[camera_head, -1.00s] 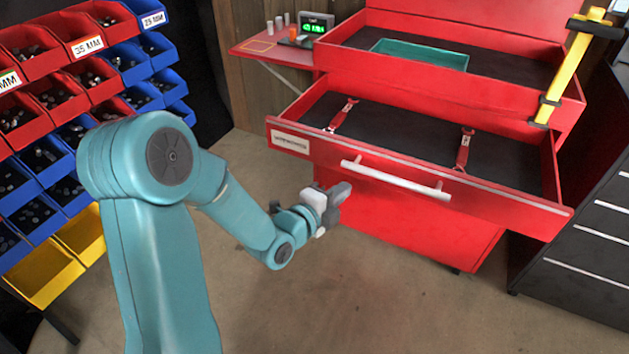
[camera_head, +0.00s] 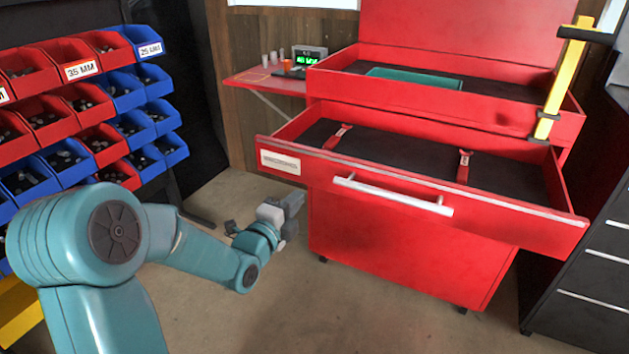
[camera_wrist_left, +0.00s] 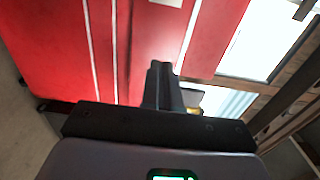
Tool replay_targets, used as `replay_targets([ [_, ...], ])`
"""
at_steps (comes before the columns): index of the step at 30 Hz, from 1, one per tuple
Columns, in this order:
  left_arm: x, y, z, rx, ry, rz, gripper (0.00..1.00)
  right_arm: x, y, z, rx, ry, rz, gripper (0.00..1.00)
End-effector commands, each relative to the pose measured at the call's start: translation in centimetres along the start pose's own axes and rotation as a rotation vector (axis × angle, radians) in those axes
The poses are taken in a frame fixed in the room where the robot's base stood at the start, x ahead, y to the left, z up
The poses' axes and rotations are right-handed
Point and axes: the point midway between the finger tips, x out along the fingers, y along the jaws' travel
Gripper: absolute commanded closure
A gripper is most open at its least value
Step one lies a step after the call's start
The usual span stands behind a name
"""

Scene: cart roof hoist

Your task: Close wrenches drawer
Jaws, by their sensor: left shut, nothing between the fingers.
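The labelled red drawer (camera_head: 480,203) of the tool cart is pulled out toward me in the head view. Its white bar handle (camera_head: 392,194) is on the front, and the label at its left end is too small to read. Two red wrenches lie inside, the left one (camera_head: 337,136) and the right one (camera_head: 463,166). My left gripper (camera_head: 296,200) is shut and empty, in front of the cart, below and left of the handle and apart from it. In the left wrist view its closed fingers (camera_wrist_left: 161,85) point toward red cart panels. My right gripper is not in view.
The cart's open top section (camera_head: 345,85) holds a teal tray (camera_head: 415,78). A yellow bar-shaped tool (camera_head: 563,80) stands at the right. A rack of red and blue bins (camera_head: 60,115) is on the left, and a dark cabinet (camera_head: 590,265) on the right.

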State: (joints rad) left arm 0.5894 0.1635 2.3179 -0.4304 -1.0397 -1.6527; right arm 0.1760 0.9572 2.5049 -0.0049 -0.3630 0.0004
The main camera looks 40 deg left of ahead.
Motion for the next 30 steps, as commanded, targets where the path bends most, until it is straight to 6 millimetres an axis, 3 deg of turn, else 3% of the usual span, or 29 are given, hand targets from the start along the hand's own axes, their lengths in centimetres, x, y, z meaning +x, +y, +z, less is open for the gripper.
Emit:
replay_targets([
  [6,4.8,0.0,-0.2,-0.001,0.000,0.000,1.00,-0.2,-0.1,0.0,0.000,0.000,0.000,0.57],
  [13,8.4,0.1,-0.2,-0.001,-0.002,0.000,1.00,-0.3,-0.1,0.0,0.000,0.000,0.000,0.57],
  [19,9.6,0.1,-0.2,-0.001,-0.002,0.001,1.00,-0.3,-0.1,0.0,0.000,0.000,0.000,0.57],
  [30,9.7,0.1,-0.2,-0.001,-0.002,0.001,1.00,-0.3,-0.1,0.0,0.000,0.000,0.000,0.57],
])
